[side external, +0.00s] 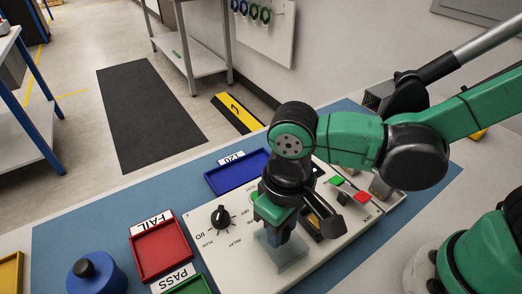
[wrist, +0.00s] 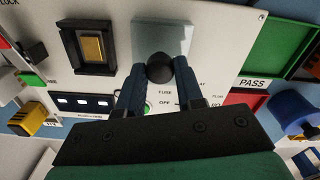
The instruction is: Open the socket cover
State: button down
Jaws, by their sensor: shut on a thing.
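A pale see-through cover (side external: 286,256) is on the white panel (side external: 333,250), below my gripper (side external: 280,236). In the wrist view the cover (wrist: 178,36) is partly behind a round black knob (wrist: 160,68). My gripper (wrist: 160,76) has its two dark blue fingers closed on either side of this knob. The word FUSE is printed on the panel nearby. I cannot tell whether the cover lies flat or is slightly raised. What lies under it is not clear.
A black rotary dial (side external: 221,217) stands left on the panel. Red (side external: 160,250) and blue (side external: 238,172) trays lie beside it. A blue round object (side external: 97,275) is at the front left. In the wrist view a black-framed gold part (wrist: 92,47) sits left of the cover.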

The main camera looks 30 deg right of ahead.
jog(key=c, duration=0.6)
grip_release()
jog(key=shift+o, duration=0.2)
jog(key=shift+r, duration=0.1)
jog(key=shift+r, duration=2.7)
jog(key=w+d+r+m+t, duration=0.1)
jog(key=w+d+t, duration=0.1)
jog(key=d, duration=0.6)
jog(key=w+d+m+t, duration=0.2)
jog(key=d+t, duration=0.3)
jog(key=d, duration=0.4)
jog(key=shift+w+d+r, duration=0.15)
jog(key=shift+w+r, duration=0.25)
jog(key=shift+w, duration=0.35)
